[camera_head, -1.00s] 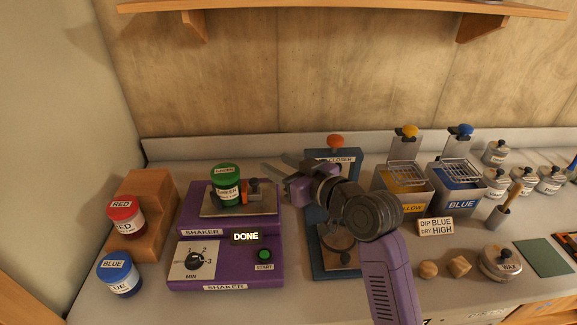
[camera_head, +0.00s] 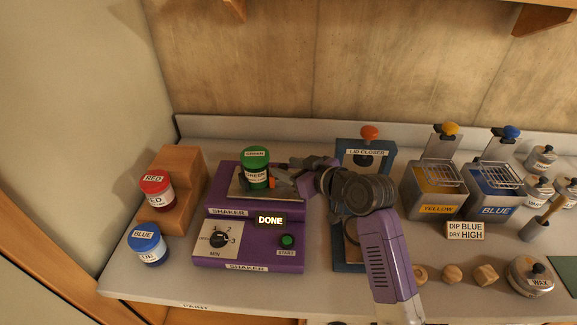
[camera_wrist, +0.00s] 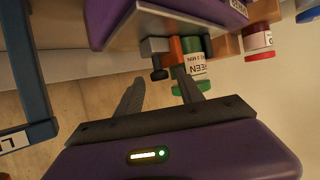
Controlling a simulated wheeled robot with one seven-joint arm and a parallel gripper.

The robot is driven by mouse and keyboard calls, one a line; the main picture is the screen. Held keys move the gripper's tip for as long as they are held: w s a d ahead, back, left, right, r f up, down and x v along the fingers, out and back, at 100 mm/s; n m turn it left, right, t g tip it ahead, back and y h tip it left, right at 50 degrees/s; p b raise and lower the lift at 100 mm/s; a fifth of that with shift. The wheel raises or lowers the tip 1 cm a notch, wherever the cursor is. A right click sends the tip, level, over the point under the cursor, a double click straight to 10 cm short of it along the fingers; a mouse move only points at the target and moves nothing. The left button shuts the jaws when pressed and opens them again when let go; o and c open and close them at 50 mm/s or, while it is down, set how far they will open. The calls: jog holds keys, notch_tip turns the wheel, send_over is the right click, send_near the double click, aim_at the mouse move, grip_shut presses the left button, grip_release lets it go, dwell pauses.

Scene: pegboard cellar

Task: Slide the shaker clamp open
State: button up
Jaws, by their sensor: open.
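The purple shaker (camera_head: 251,228) stands on the bench with its display reading DONE. A green can (camera_head: 255,170) stands upright on its metal plate; it also shows in the wrist view (camera_wrist: 193,58). The clamp, an orange and dark grey piece (camera_head: 273,181), sits at the can's right side and appears against it; in the wrist view the clamp (camera_wrist: 177,47) is next to the can. My gripper (camera_head: 285,172) is open, just right of the clamp in the head view. In the wrist view its fingers (camera_wrist: 160,92) point toward the clamp and can, with nothing between them.
Red (camera_head: 157,191) and blue (camera_head: 147,243) cans stand to the left, the red by a wooden block. The blue lid closer (camera_head: 383,152) stands right of the shaker, behind my arm. Yellow (camera_head: 438,208) and blue (camera_head: 494,211) dip tanks stand farther right.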

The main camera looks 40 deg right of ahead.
grip_shut()
dwell(1.5)
